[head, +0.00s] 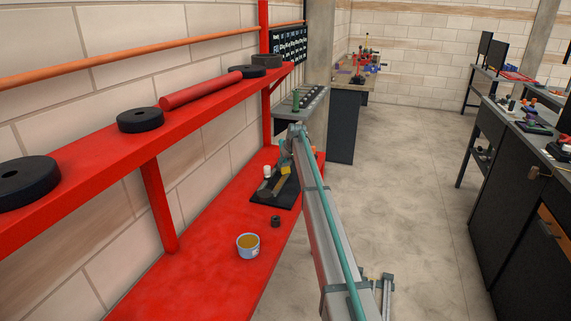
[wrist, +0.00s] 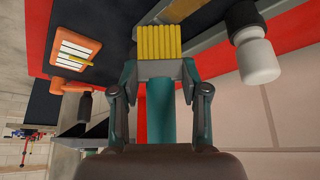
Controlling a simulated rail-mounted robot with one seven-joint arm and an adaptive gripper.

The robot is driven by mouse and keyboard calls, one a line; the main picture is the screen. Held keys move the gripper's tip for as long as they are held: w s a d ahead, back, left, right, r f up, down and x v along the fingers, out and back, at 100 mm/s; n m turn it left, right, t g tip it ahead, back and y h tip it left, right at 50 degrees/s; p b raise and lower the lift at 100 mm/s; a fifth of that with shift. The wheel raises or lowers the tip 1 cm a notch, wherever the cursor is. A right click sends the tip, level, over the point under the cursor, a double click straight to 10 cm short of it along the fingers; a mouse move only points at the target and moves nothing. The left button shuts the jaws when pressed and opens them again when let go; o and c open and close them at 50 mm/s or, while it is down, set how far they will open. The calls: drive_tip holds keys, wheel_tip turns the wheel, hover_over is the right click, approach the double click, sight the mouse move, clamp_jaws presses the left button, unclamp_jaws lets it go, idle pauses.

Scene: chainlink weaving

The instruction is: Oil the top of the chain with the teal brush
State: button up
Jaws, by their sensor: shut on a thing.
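My gripper (wrist: 160,78) is shut on the teal brush, with its teal handle between the fingers. The brush's yellow bristles (wrist: 158,42) stick out past the fingertips in the wrist view, over a dark mat. In the head view the yellow bristle end (head: 285,170) shows small, above the black mat (head: 287,203) on the red bench. A cup of amber liquid (head: 248,247) stands on the bench nearer the camera, apart from the brush. I cannot make out the chain clearly in either view. Whether the bristles touch anything I cannot tell.
A white bottle with a dark part (wrist: 258,60) is close beside the brush. An orange frame with white slats (wrist: 76,46) lies opposite. A small dark cylinder (head: 276,221) stands between the cup and mat. A red shelf (head: 90,165) with black discs overhangs the bench.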

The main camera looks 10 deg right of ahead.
drive_tip(key=shift+s+a, duration=0.45)
drive_tip(key=shift+s, duration=0.35)
drive_tip(key=shift+s+a, duration=0.4)
drive_tip(key=shift+s, duration=0.35)
drive_tip(key=shift+s+a+r, duration=0.1)
drive_tip(key=shift+s+a, duration=0.2)
drive_tip(key=shift+s, duration=0.25)
drive_tip(key=shift+s+a, duration=0.3)
drive_tip(key=shift+s, duration=0.25)
drive_tip(key=shift+s+a, duration=0.6)
drive_tip(key=shift+s, duration=0.45)
drive_tip(key=shift+s+a, duration=0.6)
drive_tip(key=shift+s, duration=0.45)
drive_tip(key=shift+s+a, duration=0.6)
drive_tip(key=shift+s, duration=0.45)
drive_tip(key=shift+s+a, duration=0.4)
drive_tip(key=shift+s, duration=0.25)
drive_tip(key=shift+s+a, duration=0.35)
drive_tip(key=shift+s, duration=0.25)
drive_tip(key=shift+r, duration=0.1)
wheel_tip(320, 180, up, 7)
drive_tip(key=p, duration=0.2)
